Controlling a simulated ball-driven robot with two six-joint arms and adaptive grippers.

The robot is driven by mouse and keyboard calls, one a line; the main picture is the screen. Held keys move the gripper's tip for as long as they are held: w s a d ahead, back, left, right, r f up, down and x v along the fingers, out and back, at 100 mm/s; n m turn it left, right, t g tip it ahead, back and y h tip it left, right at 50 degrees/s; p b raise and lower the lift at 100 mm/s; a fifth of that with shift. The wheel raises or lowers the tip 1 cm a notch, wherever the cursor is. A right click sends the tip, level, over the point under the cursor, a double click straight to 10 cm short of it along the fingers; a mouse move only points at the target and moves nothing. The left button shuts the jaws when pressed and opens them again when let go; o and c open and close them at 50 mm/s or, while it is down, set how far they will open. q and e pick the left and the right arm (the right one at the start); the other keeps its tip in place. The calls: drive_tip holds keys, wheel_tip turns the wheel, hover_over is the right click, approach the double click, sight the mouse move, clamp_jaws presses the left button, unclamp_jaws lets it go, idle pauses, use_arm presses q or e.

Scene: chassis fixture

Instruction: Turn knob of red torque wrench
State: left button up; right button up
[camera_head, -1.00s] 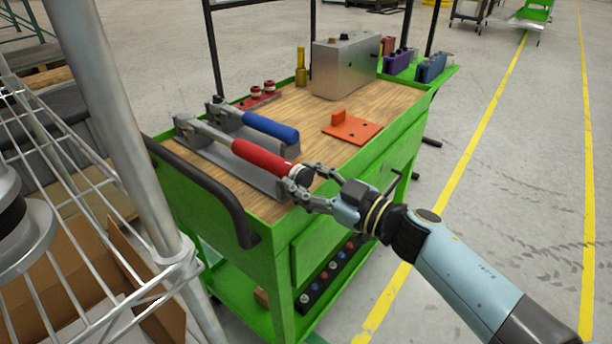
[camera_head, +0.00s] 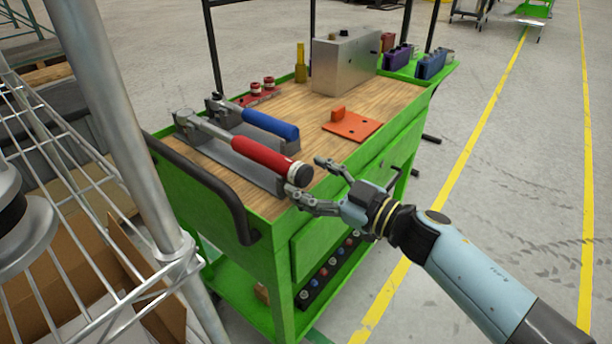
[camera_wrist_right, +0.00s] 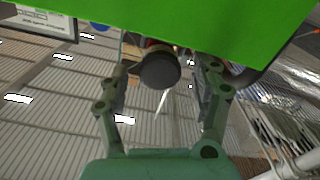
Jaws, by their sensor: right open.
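The red torque wrench (camera_head: 260,156) lies in a grey holder on the cart's wooden top, with its red handle pointing toward my right arm. Its dark knob (camera_head: 301,174) is at the near end of the handle, behind a pale ring. My right gripper (camera_head: 307,178) is open at the knob, one finger on each side. In the right wrist view the round dark knob (camera_wrist_right: 159,70) is between the spread fingers of the right gripper (camera_wrist_right: 167,78), with gaps on both sides. My left gripper is not in view.
A blue-handled wrench (camera_head: 270,125) lies just behind the red one. An orange plate (camera_head: 352,127) and a grey metal box (camera_head: 343,70) are also on the top. The green cart's (camera_head: 272,240) black handle (camera_head: 215,190) is at left. A wire rack (camera_head: 75,195) stands nearer at left.

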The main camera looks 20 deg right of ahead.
drive_tip(key=v, duration=1)
drive_tip(key=shift+s+d, duration=0.2)
drive_tip(key=shift+f, duration=0.1)
